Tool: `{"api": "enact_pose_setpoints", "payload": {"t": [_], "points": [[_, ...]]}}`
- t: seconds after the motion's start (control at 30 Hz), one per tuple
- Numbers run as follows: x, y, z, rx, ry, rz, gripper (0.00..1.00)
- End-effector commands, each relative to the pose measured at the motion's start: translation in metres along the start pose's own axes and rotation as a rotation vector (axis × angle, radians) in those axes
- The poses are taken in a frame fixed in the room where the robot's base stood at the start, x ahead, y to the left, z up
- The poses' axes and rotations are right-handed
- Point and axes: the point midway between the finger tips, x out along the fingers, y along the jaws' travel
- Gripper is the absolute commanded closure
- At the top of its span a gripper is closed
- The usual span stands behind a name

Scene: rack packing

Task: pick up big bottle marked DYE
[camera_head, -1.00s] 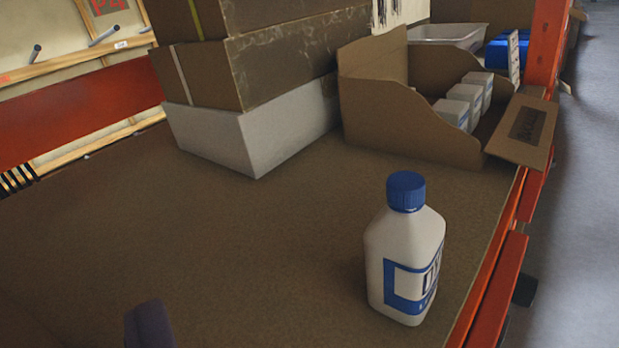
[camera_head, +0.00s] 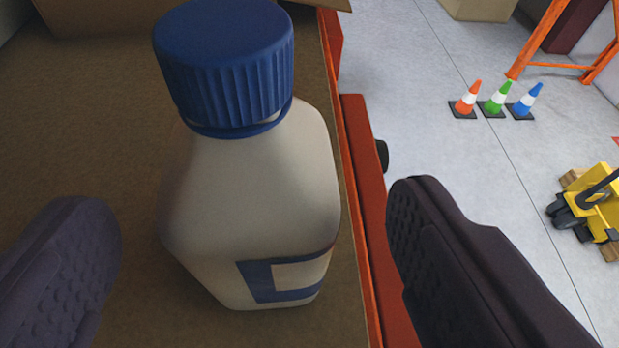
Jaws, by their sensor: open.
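The big white bottle (camera_head: 250,200) with a ribbed blue cap (camera_head: 228,65) stands upright on the brown shelf board, close to its right edge. Part of its blue-framed label shows low on its right side; the marking cannot be read from here. My gripper (camera_head: 240,235) is open, with one dark textured finger to the left of the bottle and the other to the right. Gaps show between the bottle and both fingers. The right finger appears in front of the shelf edge and the floor.
The shelf's orange-red edge beam (camera_head: 365,215) runs just right of the bottle. The brown shelf board (camera_head: 75,110) is bare to the left. Beyond lie grey floor, several coloured items including an orange cone (camera_head: 467,98), and a yellow pallet jack (camera_head: 598,205).

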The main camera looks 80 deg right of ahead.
Motion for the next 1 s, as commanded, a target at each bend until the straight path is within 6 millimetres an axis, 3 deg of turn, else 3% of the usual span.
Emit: {"api": "enact_pose_setpoints", "payload": {"t": [0.33, 0.63, 0.67, 0.93, 1.0], "points": [[0.054, -0.001, 0.0, 0.002, 0.0, -0.001, 0.12], [0.062, -0.001, 0.0, 0.002, -0.001, -0.004, 0.12], [0.062, -0.001, 0.0, 0.002, -0.001, -0.004, 0.14], [0.062, -0.001, 0.002, 0.0, -0.004, -0.003, 0.76], [0.062, -0.001, 0.002, -0.001, -0.004, -0.003, 0.77]]}}
